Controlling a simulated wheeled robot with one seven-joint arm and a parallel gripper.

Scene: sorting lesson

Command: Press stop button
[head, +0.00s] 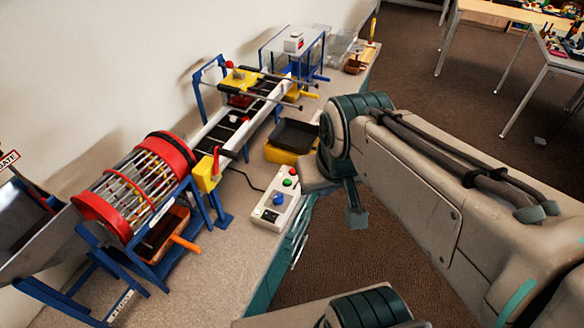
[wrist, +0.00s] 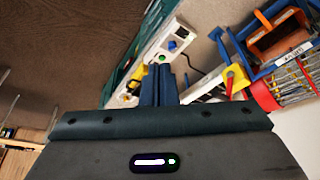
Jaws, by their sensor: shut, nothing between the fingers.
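The white control box (head: 269,212) lies on the bench near its front edge. It carries a red button (head: 292,171) at its far end, a green button (head: 288,182) beside it and a blue knob (head: 278,199) nearer the middle. I take the red one as the stop button. My gripper (head: 356,217) is shut and empty, pointing down to the right of the box, apart from it in the head view. In the wrist view the fingers (wrist: 161,70) show below the green button (wrist: 172,46) and blue knob (wrist: 182,31); the red button is not clearly visible there.
A black-and-yellow tray (head: 291,140) stands behind the box. A red drum sorter (head: 137,188) and a conveyor (head: 240,118) line the wall side of the bench. An orange-handled bin (head: 163,234) sits under the drum. Open brown floor lies right of the bench.

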